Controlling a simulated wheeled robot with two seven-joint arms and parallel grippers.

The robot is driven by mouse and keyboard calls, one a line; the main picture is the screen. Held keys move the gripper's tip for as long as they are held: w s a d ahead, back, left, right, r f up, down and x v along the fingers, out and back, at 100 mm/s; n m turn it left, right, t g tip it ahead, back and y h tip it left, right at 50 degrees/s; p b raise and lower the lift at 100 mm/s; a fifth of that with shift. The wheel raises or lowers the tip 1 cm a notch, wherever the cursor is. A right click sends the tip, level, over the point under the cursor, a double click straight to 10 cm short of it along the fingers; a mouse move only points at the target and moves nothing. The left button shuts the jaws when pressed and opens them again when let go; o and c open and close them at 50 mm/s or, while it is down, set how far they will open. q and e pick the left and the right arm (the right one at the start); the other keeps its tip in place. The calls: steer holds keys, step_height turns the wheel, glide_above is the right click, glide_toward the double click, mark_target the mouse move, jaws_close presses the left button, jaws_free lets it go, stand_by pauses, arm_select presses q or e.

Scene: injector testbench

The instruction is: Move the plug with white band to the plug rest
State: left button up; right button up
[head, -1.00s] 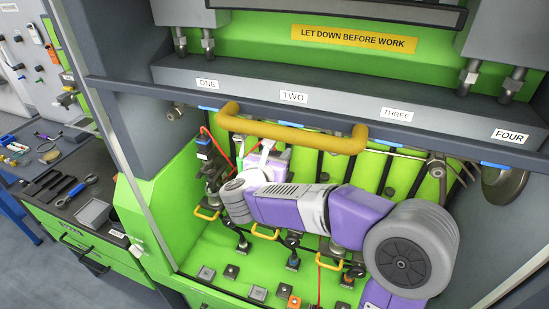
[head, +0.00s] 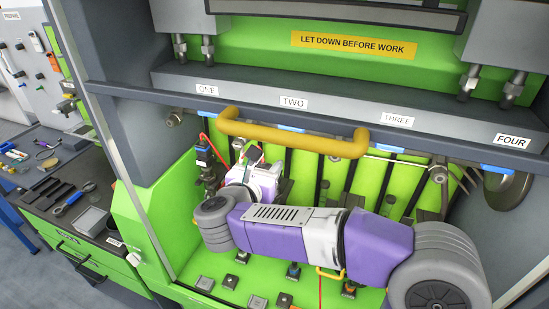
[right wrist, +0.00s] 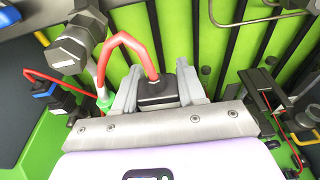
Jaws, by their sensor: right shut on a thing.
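My right gripper (head: 255,160) is below the yellow bar, between the ONE and TWO signs. In the right wrist view my right gripper (right wrist: 160,92) is shut on a black plug (right wrist: 158,90), with a red cable looping up from its top. No white band shows on it from here. In the head view the dark plug (head: 252,154) shows small at the fingertips, partly hidden. I cannot make out the plug rest for certain; my right arm covers much of the bench interior. My left gripper is not in view.
A yellow bar (head: 290,138) crosses above my right arm. A black fitting (head: 204,150) stands at left under ONE; a grey hex fitting (right wrist: 78,42) is close to the gripper's left. A black part with red cable (right wrist: 265,92) is at right. Several small blocks sit on the green floor.

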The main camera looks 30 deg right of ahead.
steer(key=f+b+v, duration=0.1)
steer(key=f+v, duration=0.1)
steer(key=v, duration=0.8)
steer(key=shift+s+a+b, duration=0.3)
steer(key=shift+s+a, duration=0.1)
steer(key=shift+a, duration=0.05)
steer(key=shift+b, duration=0.55)
steer(key=shift+b, duration=0.45)
steer(key=shift+r, duration=0.1)
